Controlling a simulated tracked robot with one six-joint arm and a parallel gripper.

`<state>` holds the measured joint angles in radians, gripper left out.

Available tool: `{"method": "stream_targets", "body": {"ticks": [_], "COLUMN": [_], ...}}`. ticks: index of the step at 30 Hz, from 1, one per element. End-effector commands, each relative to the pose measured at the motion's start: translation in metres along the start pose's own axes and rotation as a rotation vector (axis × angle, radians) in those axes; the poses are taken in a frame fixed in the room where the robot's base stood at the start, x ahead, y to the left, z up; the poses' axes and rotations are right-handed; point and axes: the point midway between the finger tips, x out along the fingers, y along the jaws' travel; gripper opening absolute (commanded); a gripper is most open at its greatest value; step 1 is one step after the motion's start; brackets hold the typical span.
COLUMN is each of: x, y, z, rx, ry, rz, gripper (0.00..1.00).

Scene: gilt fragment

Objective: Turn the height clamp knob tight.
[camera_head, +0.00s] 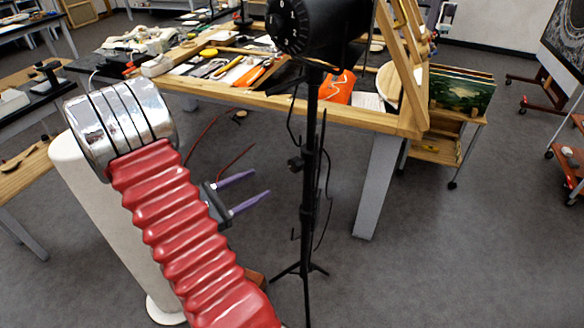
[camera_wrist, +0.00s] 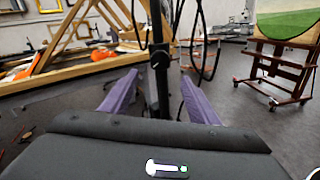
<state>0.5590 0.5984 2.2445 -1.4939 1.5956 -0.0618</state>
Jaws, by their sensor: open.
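A black light stand (camera_head: 310,120) rises upright from a tripod base on the floor. The height clamp knob (camera_head: 295,163) is a small black part on the left side of its pole. In the wrist view the knob (camera_wrist: 158,58) shows a pale line on its face and lies between the fingers in the picture, ahead of their tips. My gripper (camera_head: 262,183) has two purple fingers, open and empty, pointing toward the pole from the left and a little below the knob. In the wrist view my gripper (camera_wrist: 160,76) has its fingers apart on either side of the pole.
A black lamp head (camera_head: 305,25) tops the stand, and black cables (camera_head: 324,200) hang beside the pole. Behind stands a wooden workbench (camera_head: 350,118) covered with tools. A cart (camera_head: 455,142) with paintings is at right. Grey floor (camera_head: 430,260) is clear at front right.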

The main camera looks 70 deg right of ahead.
Motion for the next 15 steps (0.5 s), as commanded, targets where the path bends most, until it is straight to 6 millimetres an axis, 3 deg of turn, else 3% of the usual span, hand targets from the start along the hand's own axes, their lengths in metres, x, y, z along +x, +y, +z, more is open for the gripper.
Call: {"method": "stream_targets", "body": {"ticks": [15], "x": [0.011], "y": [0.0], "z": [0.001], "rx": [0.002], "ry": [0.0], "rz": [-0.003], "gripper": [0.55]}}
